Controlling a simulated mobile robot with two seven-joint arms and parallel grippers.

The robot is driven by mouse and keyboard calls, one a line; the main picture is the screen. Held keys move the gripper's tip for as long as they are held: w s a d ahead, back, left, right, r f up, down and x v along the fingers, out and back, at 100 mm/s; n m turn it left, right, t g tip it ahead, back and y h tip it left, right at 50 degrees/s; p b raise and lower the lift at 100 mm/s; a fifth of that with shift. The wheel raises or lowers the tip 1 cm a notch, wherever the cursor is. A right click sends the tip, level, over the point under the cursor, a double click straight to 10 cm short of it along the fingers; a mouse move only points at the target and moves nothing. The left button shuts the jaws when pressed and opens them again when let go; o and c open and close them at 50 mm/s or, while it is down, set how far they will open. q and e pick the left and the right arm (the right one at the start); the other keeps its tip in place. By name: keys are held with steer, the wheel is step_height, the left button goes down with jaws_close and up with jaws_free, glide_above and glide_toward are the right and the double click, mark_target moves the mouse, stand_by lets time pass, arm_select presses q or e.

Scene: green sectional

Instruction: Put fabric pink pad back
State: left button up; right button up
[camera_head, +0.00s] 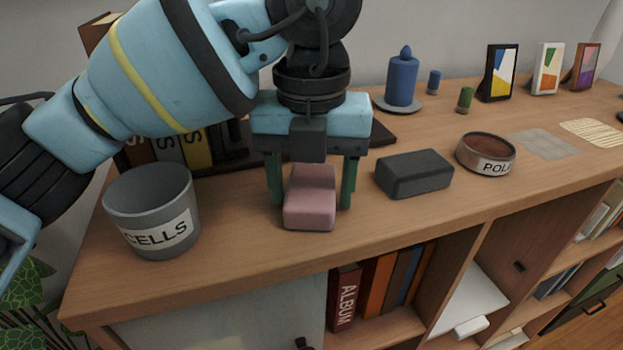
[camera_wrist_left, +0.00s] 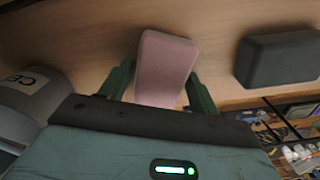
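The pink fabric pad (camera_head: 310,199) is a soft block on the wooden shelf top, between the two green fingers of my left gripper (camera_head: 312,190). The fingers are open and straddle it from above, with a small gap on at least the right side. The pad also shows in the left wrist view (camera_wrist_left: 165,65), between the fingers of the left gripper (camera_wrist_left: 160,88). Its rear part is hidden under the gripper in the head view. My right gripper is in neither view.
A dark grey block (camera_head: 414,174) lies right of the pad, near the POL-labelled round tin (camera_head: 486,168). A grey CELLS bucket (camera_head: 125,200) stands at left. A blue candle (camera_head: 402,82) and picture frames (camera_head: 498,72) stand at the back. A grey square patch (camera_head: 543,144) lies flat at right.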

mark_target(312, 184)
arm_select(q)
steer(key=shift+o, duration=0.6)
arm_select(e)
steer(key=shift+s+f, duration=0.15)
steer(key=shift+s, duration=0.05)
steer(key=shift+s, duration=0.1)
arm_select(q)
steer(key=shift+r, duration=0.2)
step_height(312, 184, up, 12)
steer(key=p, duration=0.1)
steer(key=shift+p, duration=0.3)
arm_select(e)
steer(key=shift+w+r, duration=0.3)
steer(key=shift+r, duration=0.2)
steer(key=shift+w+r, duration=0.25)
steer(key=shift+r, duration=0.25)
